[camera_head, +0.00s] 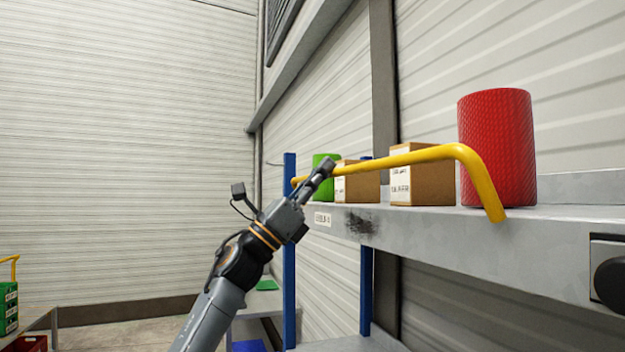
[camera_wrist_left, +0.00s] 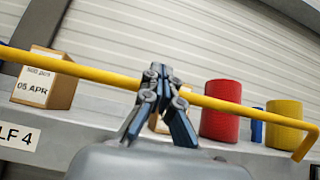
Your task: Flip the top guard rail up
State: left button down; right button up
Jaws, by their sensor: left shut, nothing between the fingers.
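The yellow top guard rail (camera_head: 400,158) runs along the front of the grey shelf, in front of the goods. Its long bar is above the shelf surface and its near end bends down to the shelf edge. My left gripper (camera_head: 326,169) is shut and empty at the far part of the bar. In the left wrist view the shut fingers (camera_wrist_left: 161,75) overlap the yellow rail (camera_wrist_left: 90,73), which passes across the picture on both sides of them. Whether they touch it I cannot tell. My right gripper is not in view.
The shelf (camera_head: 420,228) carries a red drum (camera_head: 498,148), cardboard boxes (camera_head: 432,178) and a green drum (camera_head: 321,161). The left wrist view also shows a yellow drum (camera_wrist_left: 285,121). Blue posts (camera_head: 290,240) stand at the far end. Air left of the shelf is clear.

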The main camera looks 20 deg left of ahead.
pick_arm(q)
jog(key=shift+w+d+r, duration=0.4)
jog(key=shift+d, duration=0.2)
jog(key=shift+d+r, duration=0.1)
dwell(1.3)
